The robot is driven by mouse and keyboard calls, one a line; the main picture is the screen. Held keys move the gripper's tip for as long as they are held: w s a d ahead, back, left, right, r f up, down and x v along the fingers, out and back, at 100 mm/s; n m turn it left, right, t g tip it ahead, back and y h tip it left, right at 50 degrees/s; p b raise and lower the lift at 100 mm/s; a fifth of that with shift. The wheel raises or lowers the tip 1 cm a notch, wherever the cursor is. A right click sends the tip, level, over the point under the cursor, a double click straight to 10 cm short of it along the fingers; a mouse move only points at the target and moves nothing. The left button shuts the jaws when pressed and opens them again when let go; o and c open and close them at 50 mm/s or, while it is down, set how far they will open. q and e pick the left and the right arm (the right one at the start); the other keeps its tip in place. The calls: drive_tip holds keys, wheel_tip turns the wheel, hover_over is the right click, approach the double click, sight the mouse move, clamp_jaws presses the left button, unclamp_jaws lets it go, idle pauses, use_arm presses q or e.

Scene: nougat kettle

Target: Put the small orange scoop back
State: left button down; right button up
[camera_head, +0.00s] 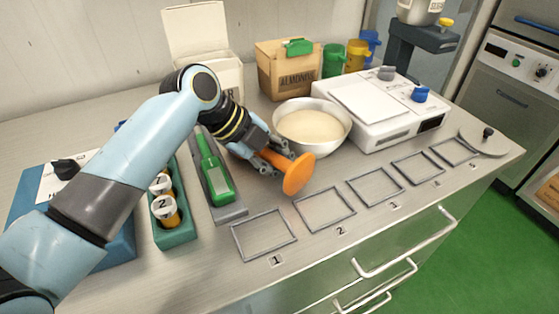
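My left gripper (277,163) is low over the middle of the counter, in front of the white bowl. Its fingers are closed around the narrow part of an orange tool (299,174), which looks like the small orange scoop. The tool's wide, round orange end points to the right and toward the front. It is just behind the square frames marked 1 and 2, and I cannot tell whether it touches the counter. The fingers hide part of the tool. My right gripper is not in view.
A white bowl of pale cream (344,146) stands behind the gripper, beside a white scale (395,125). Several metal frames (265,255) line the front edge. A green-handled tool (213,170) and a green rack (176,237) lie left. An almond box (284,84) stands behind.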

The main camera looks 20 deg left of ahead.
use_arm(q)
drive_tip(key=shift+f, duration=0.2)
drive_tip(key=c, duration=1.4)
unclamp_jaws()
drive_tip(key=v, duration=1.2)
